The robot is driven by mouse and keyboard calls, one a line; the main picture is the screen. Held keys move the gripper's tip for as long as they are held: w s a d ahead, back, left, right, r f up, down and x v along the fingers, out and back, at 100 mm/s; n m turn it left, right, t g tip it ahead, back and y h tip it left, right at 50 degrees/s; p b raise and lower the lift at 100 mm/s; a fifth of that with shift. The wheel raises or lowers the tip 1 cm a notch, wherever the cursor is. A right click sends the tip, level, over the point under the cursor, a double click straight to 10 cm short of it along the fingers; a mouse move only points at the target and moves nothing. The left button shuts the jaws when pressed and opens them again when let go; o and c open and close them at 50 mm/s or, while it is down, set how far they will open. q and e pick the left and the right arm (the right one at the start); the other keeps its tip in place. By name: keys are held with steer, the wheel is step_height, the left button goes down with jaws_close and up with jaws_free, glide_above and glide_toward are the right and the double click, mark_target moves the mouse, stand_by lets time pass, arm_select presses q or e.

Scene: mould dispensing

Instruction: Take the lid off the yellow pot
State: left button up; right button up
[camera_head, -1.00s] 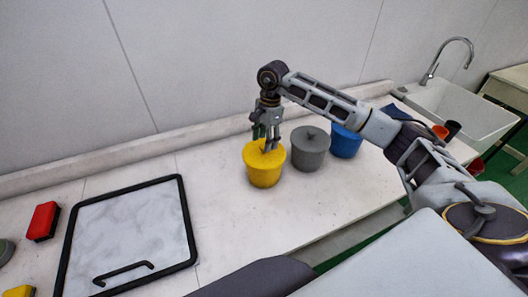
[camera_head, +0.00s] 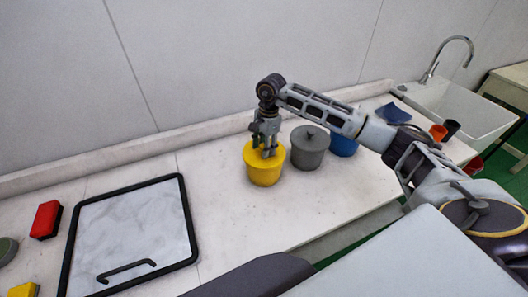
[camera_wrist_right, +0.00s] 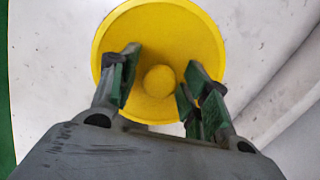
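The yellow pot (camera_head: 265,174) stands on the counter with its yellow lid (camera_head: 250,152) on top. In the right wrist view the round lid (camera_wrist_right: 160,30) has a ball-shaped knob (camera_wrist_right: 159,81) at its middle. My right gripper (camera_head: 266,150) points down over the lid. In the right wrist view its two green-padded fingers (camera_wrist_right: 158,85) are open, one on each side of the knob, with a gap to it on both sides. In the head view the gripper hides the knob. My left gripper is not in view.
A grey lidded pot (camera_head: 308,152) stands close right of the yellow pot, with a blue pot (camera_head: 343,147) beyond it. A black-framed board (camera_head: 130,230) lies left, near a red block (camera_head: 46,220). A sink (camera_head: 460,108) is at the far right.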

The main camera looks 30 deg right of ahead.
steer(key=c, duration=0.8)
steer(key=shift+r, duration=0.1)
steer(key=shift+r+b, duration=0.95)
steer(key=shift+r, duration=4)
